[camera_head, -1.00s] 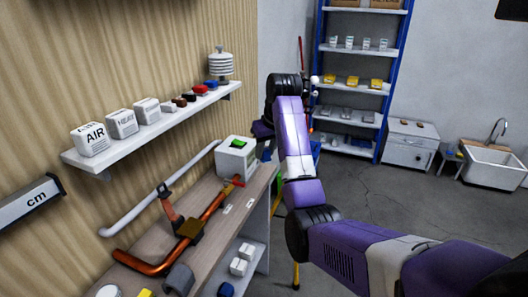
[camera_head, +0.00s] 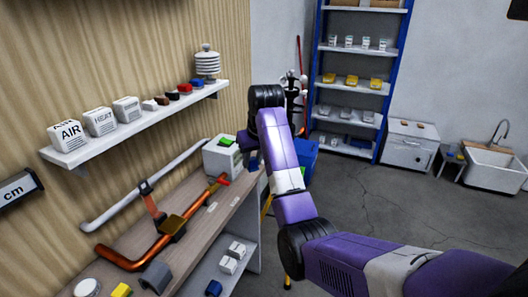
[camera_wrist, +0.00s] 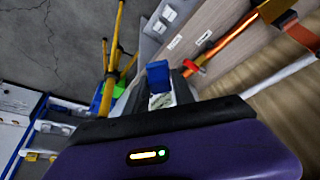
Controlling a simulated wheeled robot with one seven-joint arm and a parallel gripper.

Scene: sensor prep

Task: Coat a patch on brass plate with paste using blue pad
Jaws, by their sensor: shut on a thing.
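The brass plate (camera_head: 173,225) is a small brownish-gold square on the copper pipe (camera_head: 130,262) over the workbench. My gripper (camera_wrist: 160,84) is shut on the blue pad (camera_wrist: 158,74), which stands up between its dark fingers in the wrist view. In the head view my arm reaches past the far end of the bench, and the fingertips are not clear there. The pad is well away from the brass plate. I cannot make out the paste for certain; a round white-topped dish (camera_head: 87,287) sits at the bench's near end.
A white box with a green screen (camera_head: 222,158) stands at the bench's far end, close to my wrist. A wall shelf (camera_head: 150,128) with labelled boxes is above. A red valve handle (camera_wrist: 193,67) is near the pad in the wrist view. The floor on the right is open.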

